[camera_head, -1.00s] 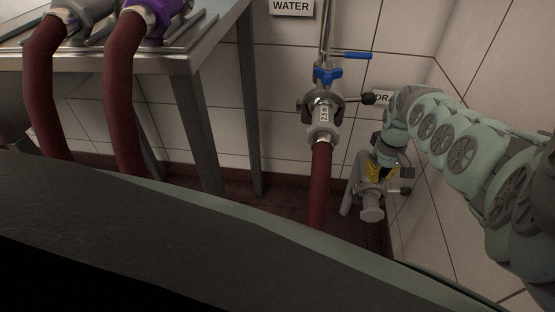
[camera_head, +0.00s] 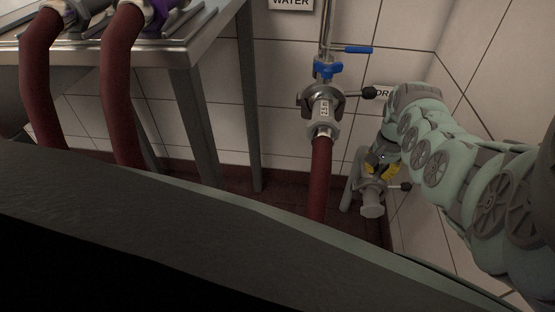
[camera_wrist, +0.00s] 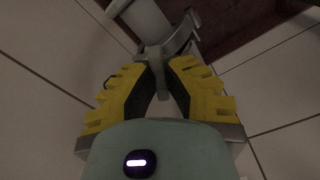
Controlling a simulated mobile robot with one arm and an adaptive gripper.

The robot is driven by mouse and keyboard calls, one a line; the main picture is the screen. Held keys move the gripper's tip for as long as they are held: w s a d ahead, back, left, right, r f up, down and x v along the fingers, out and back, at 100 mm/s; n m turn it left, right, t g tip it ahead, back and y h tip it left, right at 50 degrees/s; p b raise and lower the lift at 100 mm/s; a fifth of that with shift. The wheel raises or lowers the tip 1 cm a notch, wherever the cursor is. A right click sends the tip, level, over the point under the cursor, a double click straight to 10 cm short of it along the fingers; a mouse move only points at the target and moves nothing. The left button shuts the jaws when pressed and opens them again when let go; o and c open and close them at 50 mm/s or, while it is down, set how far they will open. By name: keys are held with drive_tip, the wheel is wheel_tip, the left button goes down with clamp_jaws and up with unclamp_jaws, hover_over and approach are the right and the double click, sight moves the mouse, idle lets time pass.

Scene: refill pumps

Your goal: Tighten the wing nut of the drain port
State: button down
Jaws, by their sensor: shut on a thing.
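The drain port (camera_head: 372,208) is a grey capped fitting low by the wall, right of centre in the head view. A clamp lever with a dark knob (camera_head: 405,187) sticks out to its right. My gripper (camera_head: 381,178), with yellow pads, is over the port from above. In the wrist view, my gripper (camera_wrist: 164,68) is shut on a narrow grey piece, the wing nut (camera_wrist: 162,84), between its two fingertips. The port's grey pipe and clamp (camera_wrist: 150,25) lie just beyond the fingertips. The nut itself is hidden by the fingers in the head view.
The water port with a dark-knobbed clamp (camera_head: 369,93), blue valve (camera_head: 327,70) and red hose (camera_head: 320,180) is left of my arm. A steel table (camera_head: 185,58) with two hoses stands further left. Tiled walls (camera_head: 460,110) meet close behind and right.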

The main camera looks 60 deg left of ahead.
sight(379, 169)
drive_tip(key=m+b, duration=0.1)
drive_tip(key=m, duration=0.4)
drive_tip(key=shift+f+m, duration=0.1)
drive_tip(key=shift+m, duration=0.2)
drive_tip(key=m, duration=0.5)
drive_tip(key=shift+b, duration=0.4)
drive_tip(key=shift+m, duration=0.4)
drive_tip(key=c, duration=1)
unclamp_jaws()
drive_tip(key=shift+s+a+r, duration=0.1)
drive_tip(key=shift+r, duration=3.75)
